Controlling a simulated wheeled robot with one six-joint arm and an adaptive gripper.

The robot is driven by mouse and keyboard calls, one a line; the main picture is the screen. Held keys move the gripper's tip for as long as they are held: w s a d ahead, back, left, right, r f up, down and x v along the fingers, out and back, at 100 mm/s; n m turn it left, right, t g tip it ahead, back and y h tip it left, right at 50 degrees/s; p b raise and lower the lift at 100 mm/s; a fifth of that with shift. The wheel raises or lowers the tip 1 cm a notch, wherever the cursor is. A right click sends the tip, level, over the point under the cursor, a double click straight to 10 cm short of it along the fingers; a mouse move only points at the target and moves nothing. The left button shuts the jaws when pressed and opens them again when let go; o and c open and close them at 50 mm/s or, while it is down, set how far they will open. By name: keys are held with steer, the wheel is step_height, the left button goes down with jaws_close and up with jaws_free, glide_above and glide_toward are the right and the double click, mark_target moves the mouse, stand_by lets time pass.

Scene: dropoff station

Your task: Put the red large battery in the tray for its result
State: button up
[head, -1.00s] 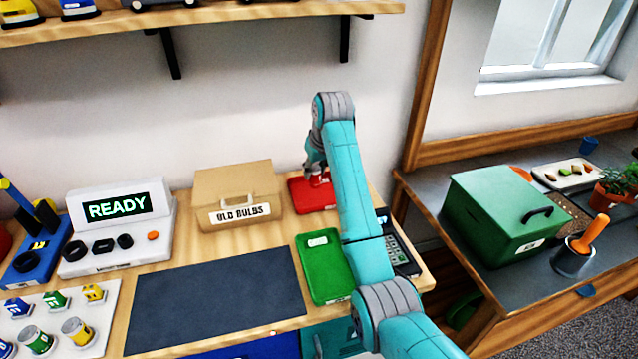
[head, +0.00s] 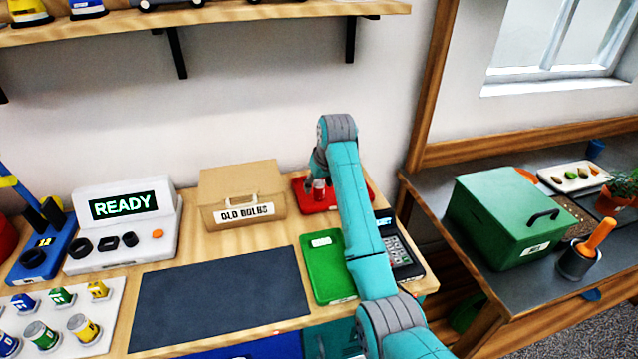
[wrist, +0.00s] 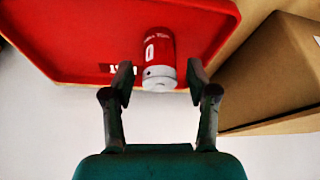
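The red large battery (head: 319,190) is a red cylinder with a pale end. It stands in the red tray (head: 358,183) at the back right of the bench. In the wrist view the battery (wrist: 158,54) is between and just beyond my fingertips, over the red tray (wrist: 60,45). My gripper (wrist: 159,78) is open, with a gap on each side of the battery. In the head view my gripper (head: 317,165) is by the battery, partly hidden by my arm. A green tray (head: 322,268) lies in front of the red one.
A cardboard box marked OLD BULBS (head: 240,190) stands just left of the red tray. The tester reading READY (head: 122,215) is further left. A calculator-like device (head: 402,255) is right of my arm. The dark mat (head: 220,300) is bare.

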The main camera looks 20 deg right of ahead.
steer(key=shift+r, duration=0.15)
steer(key=v, duration=0.7)
steer(key=shift+r, duration=0.25)
